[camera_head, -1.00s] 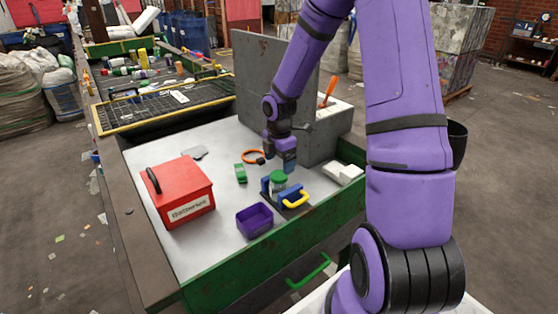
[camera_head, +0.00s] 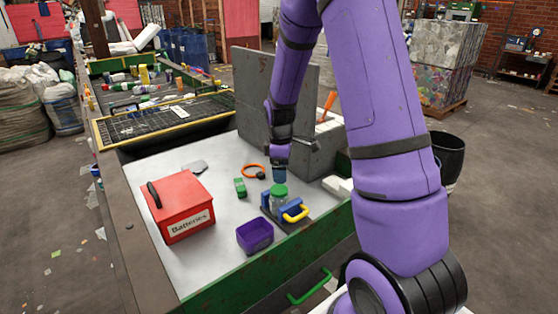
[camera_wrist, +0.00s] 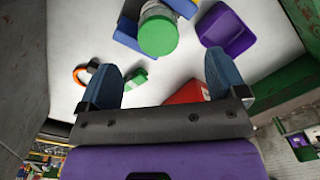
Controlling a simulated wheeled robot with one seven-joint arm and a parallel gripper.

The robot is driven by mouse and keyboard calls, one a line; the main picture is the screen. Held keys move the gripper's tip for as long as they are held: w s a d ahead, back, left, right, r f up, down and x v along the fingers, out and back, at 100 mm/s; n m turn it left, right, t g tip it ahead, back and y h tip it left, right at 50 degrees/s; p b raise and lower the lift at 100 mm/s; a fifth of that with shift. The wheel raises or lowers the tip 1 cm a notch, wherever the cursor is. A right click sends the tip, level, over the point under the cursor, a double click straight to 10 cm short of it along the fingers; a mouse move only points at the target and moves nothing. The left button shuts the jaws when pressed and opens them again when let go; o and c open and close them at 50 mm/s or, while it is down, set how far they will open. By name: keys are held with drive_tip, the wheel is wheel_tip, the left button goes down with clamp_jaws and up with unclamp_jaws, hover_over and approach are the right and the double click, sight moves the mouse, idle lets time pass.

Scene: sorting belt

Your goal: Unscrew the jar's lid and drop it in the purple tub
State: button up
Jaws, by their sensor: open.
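The jar (camera_head: 279,200) has a green lid (camera_head: 279,190) on top and stands upright between the blue jaws of a clamp (camera_head: 291,210) with a yellow handle. The lid also shows in the wrist view (camera_wrist: 158,36), with the clear jar wall behind it. The purple tub (camera_head: 255,236) sits on the table left of and nearer than the clamp, and shows at upper right in the wrist view (camera_wrist: 228,30). My gripper (camera_head: 279,176) is above the lid, apart from it. In the wrist view its blue fingers (camera_wrist: 163,78) are wide apart with nothing held.
A red Batteries box (camera_head: 180,206) stands at the table's left. A green object (camera_head: 240,187) and an orange ring (camera_head: 253,171) lie behind the tub. A grey upright panel (camera_head: 277,100) stands close behind my gripper.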

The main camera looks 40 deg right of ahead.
sight(280, 189)
drive_tip(key=f+m, duration=0.2)
drive_tip(key=f, duration=0.1)
drive_tip(key=f+m, duration=0.2)
drive_tip(key=f, duration=0.2)
drive_tip(key=shift+w+a+f+t, duration=0.1)
drive_tip(key=shift+w+f+t, duration=0.1)
drive_tip(key=shift+f+t, duration=0.1)
idle(0.5)
drive_tip(key=shift+r, duration=0.1)
drive_tip(key=c, duration=1)
